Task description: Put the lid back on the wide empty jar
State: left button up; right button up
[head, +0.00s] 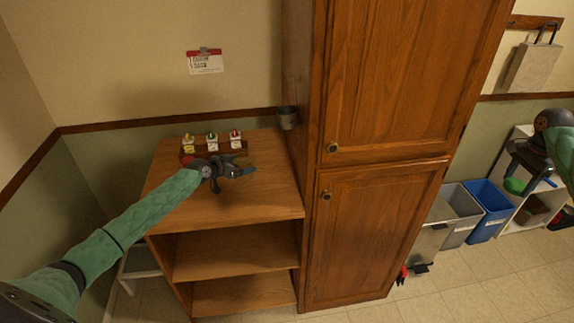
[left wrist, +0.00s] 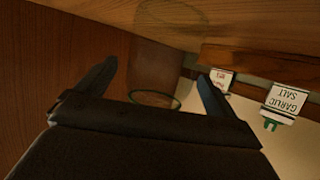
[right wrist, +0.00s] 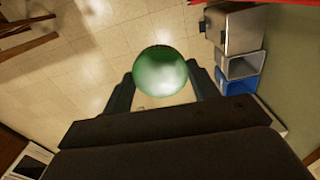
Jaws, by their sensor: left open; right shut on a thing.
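The wide empty jar (left wrist: 165,62) is clear glass and shows between the fingers of my left gripper (left wrist: 158,74) in the left wrist view. Its round rim or base edge faces the camera. In the head view my left gripper (head: 236,172) is over the wooden shelf top, and the jar is hard to make out there. That gripper is open. My right gripper (head: 531,176) is far to the right, above the floor. It is shut on a round green lid (right wrist: 160,72), which also shows in the head view (head: 514,186).
Small labelled spice jars (head: 212,141) stand on a rack at the back of the shelf unit (head: 265,200). A tall wooden cabinet (head: 375,150) stands between my grippers. Grey and blue bins (head: 488,208) are on the floor at right. The front shelf top is clear.

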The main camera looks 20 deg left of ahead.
pick_arm(q)
jog(key=shift+c, duration=0.2)
jog(key=c, duration=1.1)
jog(key=shift+c, duration=0.2)
pick_arm(e)
notch_tip(320, 180, down, 5)
jog(key=b, duration=0.4)
jog(key=shift+r, duration=0.2)
jog(key=shift+b, duration=0.35)
pick_arm(q)
notch_tip(320, 180, up, 10)
